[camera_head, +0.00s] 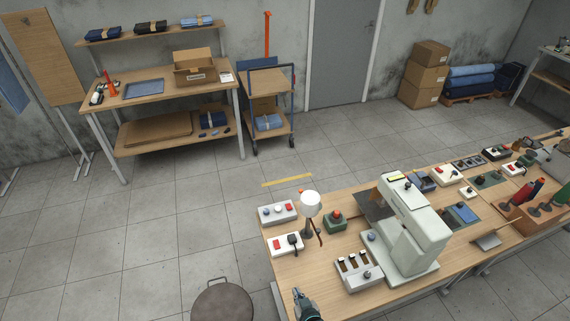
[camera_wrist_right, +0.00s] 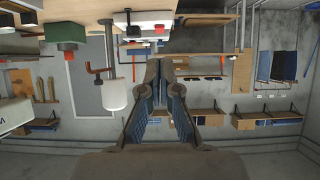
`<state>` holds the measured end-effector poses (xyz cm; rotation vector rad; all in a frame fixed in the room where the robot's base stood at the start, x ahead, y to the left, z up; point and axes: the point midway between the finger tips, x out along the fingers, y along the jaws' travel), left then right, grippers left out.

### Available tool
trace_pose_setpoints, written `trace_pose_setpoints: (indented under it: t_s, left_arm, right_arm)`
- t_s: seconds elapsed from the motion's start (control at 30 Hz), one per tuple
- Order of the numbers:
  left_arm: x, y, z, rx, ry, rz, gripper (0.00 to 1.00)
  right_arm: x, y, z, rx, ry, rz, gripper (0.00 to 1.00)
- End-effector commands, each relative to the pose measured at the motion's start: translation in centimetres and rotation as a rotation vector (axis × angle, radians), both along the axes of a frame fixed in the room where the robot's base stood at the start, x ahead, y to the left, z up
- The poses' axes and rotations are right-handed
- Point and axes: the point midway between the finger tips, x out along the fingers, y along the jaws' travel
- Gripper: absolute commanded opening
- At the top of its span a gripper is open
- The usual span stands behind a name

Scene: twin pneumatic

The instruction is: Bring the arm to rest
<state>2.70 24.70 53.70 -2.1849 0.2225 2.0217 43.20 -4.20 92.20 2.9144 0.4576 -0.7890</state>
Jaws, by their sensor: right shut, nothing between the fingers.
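My right gripper (camera_head: 298,294) shows at the bottom edge of the head view, beside the left front part of the long workbench (camera_head: 330,285). In the right wrist view its two fingers (camera_wrist_right: 159,72) meet at the tips, shut and empty. I cannot tell how high it is above the bench. My left gripper is in no view.
A pale green press machine (camera_head: 412,235) stands on the bench. A round stool (camera_head: 222,302) stands on the floor to the left.

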Motion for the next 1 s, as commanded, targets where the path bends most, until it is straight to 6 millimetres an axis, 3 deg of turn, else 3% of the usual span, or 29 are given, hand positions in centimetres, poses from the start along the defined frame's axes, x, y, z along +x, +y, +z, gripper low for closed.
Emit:
trace_pose_setpoints:
  t_s: [0.1,0.37,0.67,1.0]
  left_arm:
    - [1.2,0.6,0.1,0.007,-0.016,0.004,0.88]
    - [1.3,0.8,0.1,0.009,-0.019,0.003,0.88]
    - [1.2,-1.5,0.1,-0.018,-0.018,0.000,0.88]
    - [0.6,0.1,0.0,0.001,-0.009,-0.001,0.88]
  right_arm:
    - [-0.8,-1.6,-0.2,-0.008,0.035,-0.010,0.00]
    - [-3.7,-5.5,-0.5,-0.038,0.165,-0.041,0.00]
    - [-9.1,-9.9,0.1,-0.097,0.366,-0.088,0.00]
    - [-16.1,-14.6,2.4,-0.163,0.588,-0.134,0.00]
